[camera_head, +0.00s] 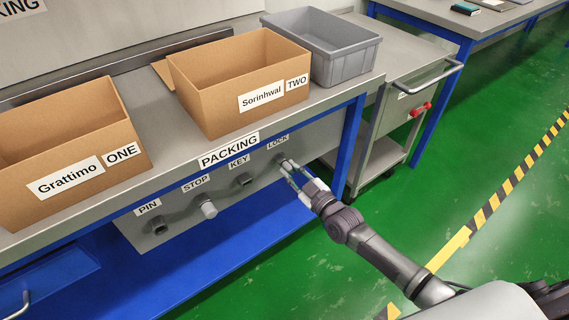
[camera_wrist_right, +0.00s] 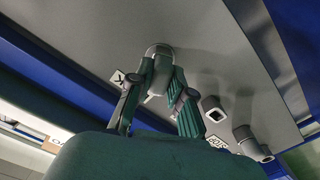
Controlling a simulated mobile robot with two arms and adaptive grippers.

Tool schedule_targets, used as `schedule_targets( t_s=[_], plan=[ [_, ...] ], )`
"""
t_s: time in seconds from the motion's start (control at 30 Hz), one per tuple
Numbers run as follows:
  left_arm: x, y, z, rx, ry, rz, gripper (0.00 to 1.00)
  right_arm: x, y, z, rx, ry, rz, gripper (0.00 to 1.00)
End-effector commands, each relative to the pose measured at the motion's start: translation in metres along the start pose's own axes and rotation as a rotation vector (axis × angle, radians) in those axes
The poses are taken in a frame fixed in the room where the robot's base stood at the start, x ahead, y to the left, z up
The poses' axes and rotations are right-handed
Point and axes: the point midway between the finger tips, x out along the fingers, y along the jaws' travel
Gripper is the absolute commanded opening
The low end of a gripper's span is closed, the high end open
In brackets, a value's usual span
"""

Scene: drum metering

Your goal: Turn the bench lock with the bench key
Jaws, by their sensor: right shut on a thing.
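The bench lock (camera_head: 281,160) is on the front panel under the LOCK label, at the right end of the row of fittings. My right gripper (camera_head: 289,170) is at the lock, with its fingertips close to the panel. In the right wrist view my right gripper (camera_wrist_right: 158,88) is shut on the small grey bench key (camera_wrist_right: 161,75), which lies between the fingertips. The key's far end meets the round lock (camera_wrist_right: 158,50); how deep it sits is hidden. The KEY holder (camera_head: 243,179) shows no key in it. My left gripper is not in view.
The panel (camera_head: 185,215) also carries a STOP knob (camera_head: 208,208) and a PIN socket (camera_head: 159,227). Two cardboard boxes, ONE (camera_head: 75,165) and TWO (camera_head: 240,105), and a grey bin (camera_head: 345,65) stand above. A blue bench leg (camera_head: 349,140) is close right of the gripper.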

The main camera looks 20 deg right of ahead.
Motion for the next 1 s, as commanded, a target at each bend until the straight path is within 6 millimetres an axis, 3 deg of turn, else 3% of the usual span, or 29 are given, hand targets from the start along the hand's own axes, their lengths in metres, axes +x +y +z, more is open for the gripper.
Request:
schedule_targets(
  t_s=[0.37,0.7,1.0],
  plan=[
    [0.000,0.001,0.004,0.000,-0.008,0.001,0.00,0.000,0.000,0.000,0.100,0.000,-0.001,0.00],
    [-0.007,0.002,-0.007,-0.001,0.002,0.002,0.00,0.000,-0.001,0.000,0.464,0.000,-0.001,0.00],
    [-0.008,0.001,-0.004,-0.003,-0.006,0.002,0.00,0.000,0.000,0.000,0.479,0.000,0.000,0.00]
  ],
)
